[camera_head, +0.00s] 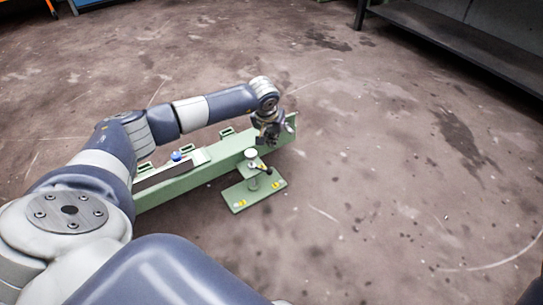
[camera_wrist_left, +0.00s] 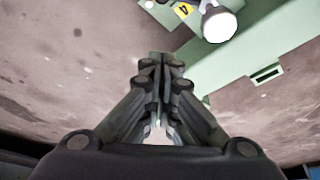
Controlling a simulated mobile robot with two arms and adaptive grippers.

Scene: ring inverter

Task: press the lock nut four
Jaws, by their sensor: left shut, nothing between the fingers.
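A green fixture (camera_head: 224,150) lies on the floor, made of a long beam and a flat plate (camera_head: 240,197) with yellow labels. A pale round-topped post (camera_head: 251,155) stands at the plate, with a dark lever (camera_head: 264,167) beside it. In the left wrist view, a yellow label reading 4 (camera_wrist_left: 184,10) sits beside a white round-headed part (camera_wrist_left: 217,25); I cannot tell for certain which part is lock nut four. My left gripper (camera_head: 268,141) is above the beam's far end, close to the post. It is shut and empty, its fingertips (camera_wrist_left: 161,62) together over the beam's edge.
A blue knob (camera_head: 177,156) sits on the beam, and a slotted tab (camera_wrist_left: 267,74) juts from its side. A dark shelf (camera_head: 460,45) stands at the back right. The floor (camera_head: 390,180) right of the fixture is clear.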

